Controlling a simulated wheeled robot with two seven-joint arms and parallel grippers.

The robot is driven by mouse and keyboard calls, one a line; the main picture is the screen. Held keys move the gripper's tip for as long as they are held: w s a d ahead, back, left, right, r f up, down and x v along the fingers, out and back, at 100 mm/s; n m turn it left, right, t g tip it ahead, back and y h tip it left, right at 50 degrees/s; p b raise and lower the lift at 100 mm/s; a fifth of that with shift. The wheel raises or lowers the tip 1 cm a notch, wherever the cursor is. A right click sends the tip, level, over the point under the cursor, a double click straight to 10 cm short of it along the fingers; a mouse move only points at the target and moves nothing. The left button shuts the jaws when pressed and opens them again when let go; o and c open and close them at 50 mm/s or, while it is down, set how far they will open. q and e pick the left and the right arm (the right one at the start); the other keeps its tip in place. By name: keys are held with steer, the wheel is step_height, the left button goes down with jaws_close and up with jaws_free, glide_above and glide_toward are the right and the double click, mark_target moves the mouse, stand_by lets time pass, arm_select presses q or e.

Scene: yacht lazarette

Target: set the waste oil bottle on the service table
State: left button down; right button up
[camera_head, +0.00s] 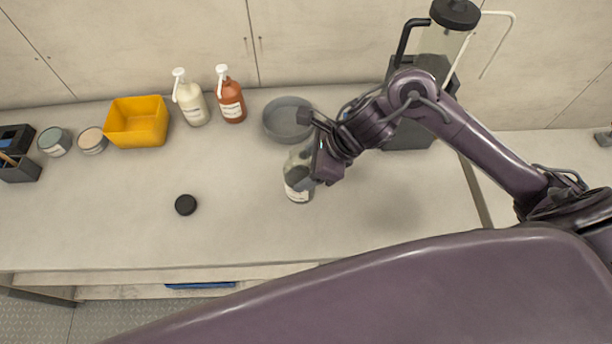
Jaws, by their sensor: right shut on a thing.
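A clear bottle with a pale label (297,191) stands close to upright over the grey service table (130,235), right of the middle. My right gripper (308,172) is shut on this bottle from its right side and hides part of its body. I cannot tell whether the bottle's base touches the tabletop. A black round cap (186,205) lies on the table to the left of the bottle. My left gripper is not in view.
A grey round pan (288,119) stands just behind the bottle. A red-brown pump bottle (231,100), a cream pump bottle (191,103), a yellow bin (136,122) and tins (92,140) line the back. A tall dispenser (432,70) stands back right. The front tabletop is clear.

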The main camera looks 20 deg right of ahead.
step_height(320, 180, down, 5)
steer(key=shift+r, duration=0.15)
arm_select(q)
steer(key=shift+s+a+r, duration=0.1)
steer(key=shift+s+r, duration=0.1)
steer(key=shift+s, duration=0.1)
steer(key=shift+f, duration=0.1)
arm_select(e)
steer(key=shift+f, duration=0.2)
steer(key=shift+f, duration=0.1)
steer(key=o, duration=1.8)
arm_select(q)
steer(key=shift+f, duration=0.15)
